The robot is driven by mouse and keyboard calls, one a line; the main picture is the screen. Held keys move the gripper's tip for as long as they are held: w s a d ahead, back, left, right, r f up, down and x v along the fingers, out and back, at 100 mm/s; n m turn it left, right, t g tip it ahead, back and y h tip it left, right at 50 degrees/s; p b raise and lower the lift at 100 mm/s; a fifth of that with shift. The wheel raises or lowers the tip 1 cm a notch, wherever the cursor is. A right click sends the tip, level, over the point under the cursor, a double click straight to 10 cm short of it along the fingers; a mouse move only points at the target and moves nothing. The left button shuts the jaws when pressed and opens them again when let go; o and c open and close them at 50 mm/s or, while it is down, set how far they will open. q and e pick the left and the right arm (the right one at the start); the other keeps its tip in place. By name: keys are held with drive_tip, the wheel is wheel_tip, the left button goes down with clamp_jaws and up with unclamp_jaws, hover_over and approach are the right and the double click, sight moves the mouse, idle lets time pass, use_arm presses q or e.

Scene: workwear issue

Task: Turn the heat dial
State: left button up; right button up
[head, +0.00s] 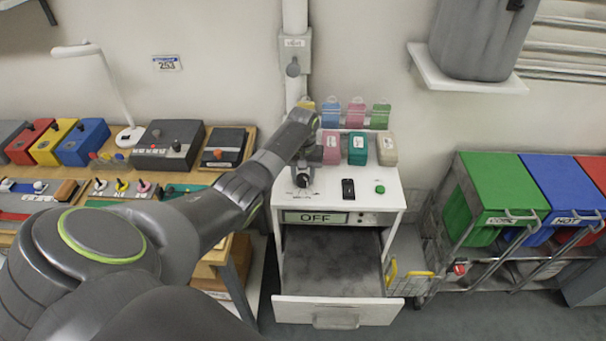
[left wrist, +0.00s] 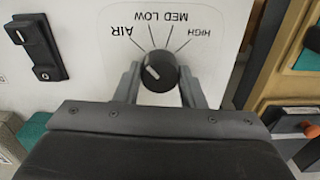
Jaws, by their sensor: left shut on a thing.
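The heat dial (left wrist: 158,72) is a round black knob with a white mark on a white panel, with AIR, LOW, MED and HIGH printed around it in the left wrist view. Its mark lies on the AIR side. My left gripper (left wrist: 158,88) is shut on the dial, one finger on each side. In the head view the left gripper (head: 303,174) reaches down onto the white cabinet top (head: 330,200) and mostly hides the dial. An OFF display (head: 316,217) is on the cabinet's front. My right gripper is not in view.
A black switch (head: 348,189) and a green button (head: 380,189) sit right of the dial. Colored boxes (head: 357,148) stand behind. An open drawer (head: 330,305) juts out below. A workbench with control boxes (head: 165,145) is left; colored bins (head: 505,185) are right.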

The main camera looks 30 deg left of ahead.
use_arm(q)
drive_tip(key=m+p, duration=0.1)
drive_tip(key=m, duration=0.2)
drive_tip(key=shift+r, duration=0.15)
drive_tip(key=m+p, duration=0.1)
drive_tip(key=m, duration=0.3)
drive_tip(key=shift+m+p, duration=0.3)
drive_tip(key=shift+m, duration=0.1)
drive_tip(key=m, duration=0.4)
drive_tip(key=shift+w+p, duration=0.1)
drive_tip(key=shift+p, duration=0.2)
drive_tip(key=shift+m, duration=2.7)
drive_tip(key=o, duration=1)
